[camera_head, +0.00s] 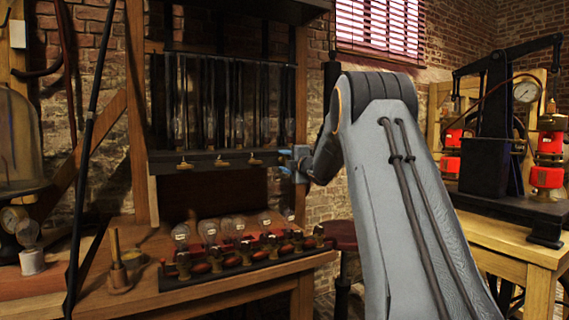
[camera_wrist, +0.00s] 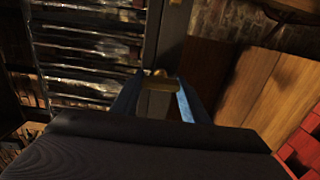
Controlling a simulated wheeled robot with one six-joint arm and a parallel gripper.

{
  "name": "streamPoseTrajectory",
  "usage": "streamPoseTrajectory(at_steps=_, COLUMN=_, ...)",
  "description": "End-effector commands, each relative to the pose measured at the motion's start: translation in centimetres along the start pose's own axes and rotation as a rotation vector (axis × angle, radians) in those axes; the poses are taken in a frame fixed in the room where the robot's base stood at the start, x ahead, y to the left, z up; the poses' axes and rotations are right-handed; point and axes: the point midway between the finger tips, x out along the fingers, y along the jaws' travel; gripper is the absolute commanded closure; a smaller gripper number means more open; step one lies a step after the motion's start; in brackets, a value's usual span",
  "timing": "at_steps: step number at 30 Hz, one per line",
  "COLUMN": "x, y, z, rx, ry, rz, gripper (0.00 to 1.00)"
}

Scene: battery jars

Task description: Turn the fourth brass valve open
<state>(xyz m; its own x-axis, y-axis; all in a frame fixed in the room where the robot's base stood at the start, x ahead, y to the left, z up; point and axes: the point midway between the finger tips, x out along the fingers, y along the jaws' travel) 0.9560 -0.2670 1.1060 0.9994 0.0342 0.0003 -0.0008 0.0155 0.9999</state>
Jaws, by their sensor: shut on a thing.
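A row of brass valves runs along the dark rail (camera_head: 205,158) under the glass tubes. Three show clear of my arm in the head view: the first (camera_head: 184,165), second (camera_head: 221,162) and third (camera_head: 255,161). My gripper (camera_head: 284,160) is at the right end of the rail, its blue fingers at the place of the fourth valve. In the wrist view the fourth brass valve (camera_wrist: 161,79) sits between the two blue fingers of my gripper (camera_wrist: 158,92), which are shut on it. The fingers hide much of this valve in the head view, and its handle angle is hard to tell.
Tall glass tubes (camera_head: 208,100) stand in the wooden frame above the rail. Below, a bench (camera_head: 230,280) carries a row of glass bulbs (camera_head: 208,230). A side table (camera_head: 520,245) with a black and red apparatus (camera_head: 490,140) stands at right.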

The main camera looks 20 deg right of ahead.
Motion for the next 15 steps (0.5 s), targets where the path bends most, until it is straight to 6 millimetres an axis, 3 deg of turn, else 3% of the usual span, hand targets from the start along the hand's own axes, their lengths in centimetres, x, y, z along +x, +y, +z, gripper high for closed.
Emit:
streamPoseTrajectory(at_steps=4, x=-0.01, y=-0.16, z=0.00, rx=-0.001, ry=0.000, rz=-0.003, gripper=0.82)
streamPoseTrajectory(at_steps=5, x=-0.01, y=-0.16, z=0.00, rx=-0.001, ry=0.000, rz=-0.003, gripper=0.58)
streamPoseTrajectory(at_steps=8, x=0.00, y=-0.14, z=0.00, rx=-0.001, ry=0.000, rz=-0.002, gripper=0.41)
streamPoseTrajectory(at_steps=15, x=0.00, y=-0.06, z=0.01, rx=0.000, ry=0.000, rz=-0.001, gripper=0.41)
